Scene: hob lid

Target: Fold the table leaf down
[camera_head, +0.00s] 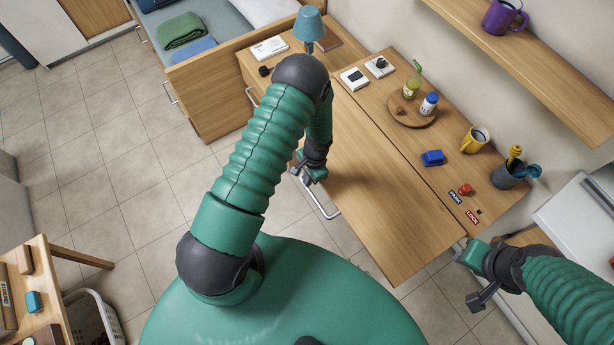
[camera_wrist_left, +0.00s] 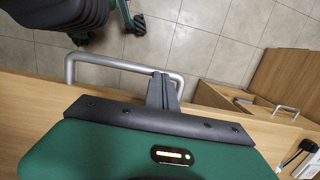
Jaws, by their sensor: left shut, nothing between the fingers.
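The table leaf (camera_head: 375,205) is a light wood panel. It lies level, flush along a dark seam with the counter (camera_head: 440,171) behind it. A metal bar handle (camera_head: 325,208) shows at its front edge, and a bar handle also shows in the left wrist view (camera_wrist_left: 115,64). My left gripper (camera_head: 307,179) is at the leaf's front edge beside this handle. Its fingers (camera_wrist_left: 163,90) are shut and empty, close to the bar; contact is unclear. My right gripper (camera_head: 468,272) is off the leaf's near right corner; its jaw opening is unclear.
On the counter are a round board (camera_head: 410,112) with bottles, a yellow mug (camera_head: 474,139), a blue block (camera_head: 432,158), a red knob (camera_head: 465,189) and a dark cup (camera_head: 508,175). The leaf's top is bare. Tiled floor (camera_head: 110,150) is open at left.

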